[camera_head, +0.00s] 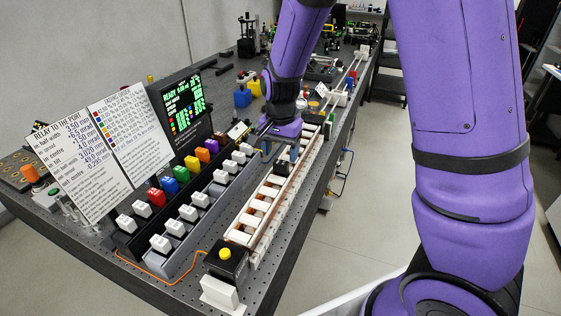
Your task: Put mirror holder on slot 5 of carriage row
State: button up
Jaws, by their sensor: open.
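The carriage row (265,204) is a long pale rail of repeated white slots. It runs from the front of the bench toward the back right. Slot numbers are too small to read, so I cannot tell which is slot 5. A small dark block (282,168) sits on the row, with a blue piece just behind it. I cannot pick out the mirror holder with certainty. My gripper (267,147) is open, low over the bench between the rack of blocks and the carriage row. Its fingers are small and partly hidden by my wrist, and I see nothing held.
Left of the row stand dark and grey racks with white blocks (160,244) and coloured blocks (168,185). Behind them are a printed sign (80,160) and a black display (185,110). A yellow-button box (226,262) stands at the row's front end.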

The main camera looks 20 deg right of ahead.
aim_at(281, 162)
notch_tip(281, 162, up, 8)
jog(key=shift+f, duration=0.25)
jog(key=s+d+r+n+t, duration=0.1)
jog(key=s+d+r+n, duration=0.1)
jog(key=s+r, duration=0.3)
jog(key=s+d+r+n+t, duration=0.2)
jog(key=s+r+n, duration=0.2)
jog(key=s, duration=0.7)
jog(key=s+d+r+n+t, duration=0.2)
jog(key=s+d+r+n, duration=0.1)
jog(key=s+r, duration=0.4)
jog(key=shift+s, duration=1)
